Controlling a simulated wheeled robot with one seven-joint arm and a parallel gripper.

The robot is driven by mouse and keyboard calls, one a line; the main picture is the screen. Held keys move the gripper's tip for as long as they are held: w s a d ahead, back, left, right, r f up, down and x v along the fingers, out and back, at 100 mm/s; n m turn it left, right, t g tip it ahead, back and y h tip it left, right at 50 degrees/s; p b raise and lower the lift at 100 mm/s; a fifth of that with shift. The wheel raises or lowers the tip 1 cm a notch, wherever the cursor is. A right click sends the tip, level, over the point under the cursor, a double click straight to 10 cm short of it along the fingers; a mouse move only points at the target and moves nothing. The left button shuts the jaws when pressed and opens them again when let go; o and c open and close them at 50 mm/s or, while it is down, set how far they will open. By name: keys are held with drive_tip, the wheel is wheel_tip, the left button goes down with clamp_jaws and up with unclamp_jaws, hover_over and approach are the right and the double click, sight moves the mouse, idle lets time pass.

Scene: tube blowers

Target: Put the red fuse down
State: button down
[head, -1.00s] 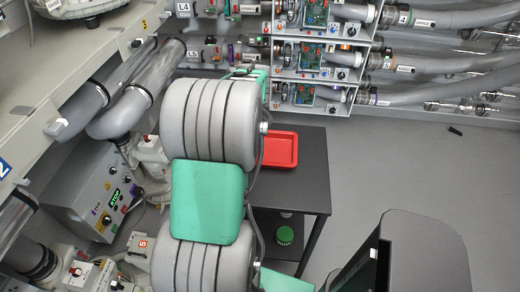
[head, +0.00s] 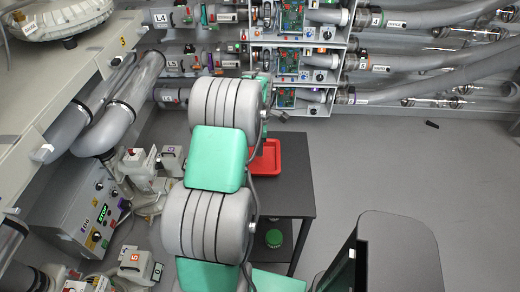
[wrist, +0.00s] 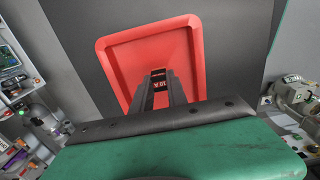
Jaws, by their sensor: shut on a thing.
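In the wrist view my gripper (wrist: 160,92) points at a red tray (wrist: 122,50). Its two dark fingers are shut on the red fuse (wrist: 158,73), a small piece with a dark label reading 10A. The fuse shows against the tray's red floor, towards the near side of the tray. I cannot tell whether it touches the tray. In the head view the red tray (head: 268,155) shows beside my arm, partly hidden by it. My gripper and the fuse are hidden there.
The tray lies on a dark table (head: 290,195) with a green round object (head: 274,238) on its lower shelf. A rack of tubes and circuit boards (head: 296,60) stands behind. Grey machines with pipes (head: 85,215) stand left. Open floor (head: 400,160) lies to the right.

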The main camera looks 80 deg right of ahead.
drive_tip(key=shift+d+f, duration=0.3)
wheel_tip(320, 180, down, 4)
drive_tip(key=shift+d+r+p, duration=0.15)
drive_tip(key=shift+r+p, duration=0.1)
drive_tip(key=shift+p, duration=0.45)
drive_tip(key=c, duration=1.3)
unclamp_jaws()
